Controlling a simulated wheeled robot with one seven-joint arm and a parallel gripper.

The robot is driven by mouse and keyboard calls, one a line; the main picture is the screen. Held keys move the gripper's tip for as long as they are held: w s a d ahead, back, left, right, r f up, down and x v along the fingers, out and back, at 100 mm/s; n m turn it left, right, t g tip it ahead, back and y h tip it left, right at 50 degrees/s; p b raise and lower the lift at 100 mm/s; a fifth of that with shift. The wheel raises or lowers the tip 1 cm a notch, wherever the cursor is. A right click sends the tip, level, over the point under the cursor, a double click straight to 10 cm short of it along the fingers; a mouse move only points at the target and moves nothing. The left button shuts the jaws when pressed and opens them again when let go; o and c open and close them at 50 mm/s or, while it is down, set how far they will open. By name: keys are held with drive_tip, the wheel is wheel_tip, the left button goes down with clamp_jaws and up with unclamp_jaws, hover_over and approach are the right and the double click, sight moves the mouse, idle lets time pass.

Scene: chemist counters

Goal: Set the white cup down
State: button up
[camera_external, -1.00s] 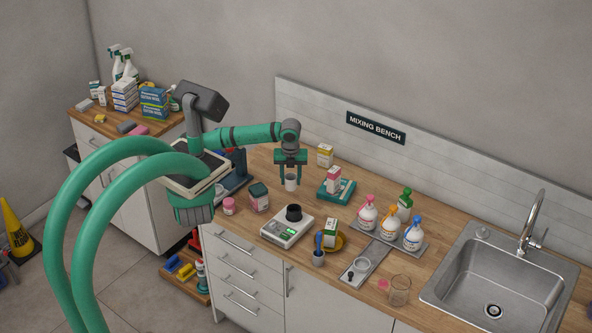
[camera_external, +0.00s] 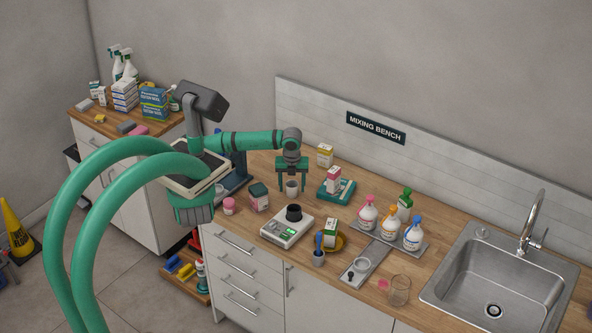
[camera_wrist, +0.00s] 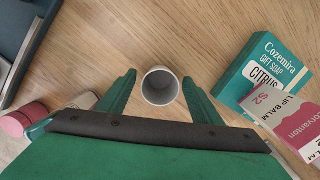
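The white cup (camera_external: 292,188) stands upright on the wooden counter, below my gripper (camera_external: 291,184). In the wrist view the cup (camera_wrist: 160,86) is seen from above, its round mouth open and its inside grey and empty. My gripper's two green fingers (camera_wrist: 160,84) are spread on either side of the cup, with a narrow gap on each side. The gripper is open and around the cup, not pressing on it. The cup's foot is hard to make out.
A teal soap box (camera_wrist: 268,75) with a lip balm box (camera_wrist: 290,118) lies right of the cup. A pink-lidded jar (camera_external: 229,206) and a dark-green-topped box (camera_external: 259,198) stand to the left. A scale (camera_external: 287,231) with a black cup is in front. Bare wood surrounds the white cup.

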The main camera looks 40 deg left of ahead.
sight(292, 197)
wheel_tip(292, 197, up, 12)
drive_tip(key=s, duration=0.1)
drive_tip(key=shift+d+r, duration=0.15)
drive_tip(key=shift+d, duration=0.3)
drive_tip(key=shift+s, duration=0.1)
idle(0.4)
